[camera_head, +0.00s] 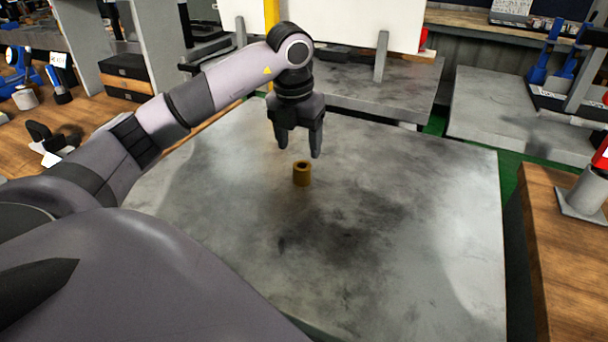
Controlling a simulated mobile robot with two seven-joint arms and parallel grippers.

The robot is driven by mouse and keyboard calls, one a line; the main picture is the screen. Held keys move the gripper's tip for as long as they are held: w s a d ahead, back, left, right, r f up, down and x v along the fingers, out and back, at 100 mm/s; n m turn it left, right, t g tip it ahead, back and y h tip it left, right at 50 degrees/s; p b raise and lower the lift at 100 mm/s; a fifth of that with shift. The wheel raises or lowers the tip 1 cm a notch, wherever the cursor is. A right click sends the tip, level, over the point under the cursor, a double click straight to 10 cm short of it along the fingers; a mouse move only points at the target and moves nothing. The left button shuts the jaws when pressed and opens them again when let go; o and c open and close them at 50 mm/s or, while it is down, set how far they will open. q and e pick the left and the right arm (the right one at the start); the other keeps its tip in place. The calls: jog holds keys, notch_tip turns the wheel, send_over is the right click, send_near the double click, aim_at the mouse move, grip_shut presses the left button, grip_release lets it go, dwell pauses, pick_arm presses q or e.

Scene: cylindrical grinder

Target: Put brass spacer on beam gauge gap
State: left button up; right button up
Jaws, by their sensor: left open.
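The brass spacer (302,174) is a small hollow brown-gold cylinder. It stands upright on the grey metal table top (420,215), near the middle of the head view. My left gripper (299,150) points down just above the spacer. Its fingers are apart, with nothing between them, and the spacer sits below the fingertips. My right gripper is not in view. I cannot make out the beam gauge gap for certain in this view.
Grey uprights and a white panel (335,22) stand behind the table. A wooden bench (560,250) with a red-topped grey stand (585,195) is at the right. Blue tools (555,60) sit at the back right. The table around the spacer is clear.

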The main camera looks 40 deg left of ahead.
aim_at(300, 161)
pick_arm(q)
jog(key=f, duration=0.4)
jog(key=w+f, duration=0.1)
jog(key=f, duration=0.1)
jog(key=shift+a, duration=0.3)
jog(key=shift+r, duration=0.1)
grip_shut()
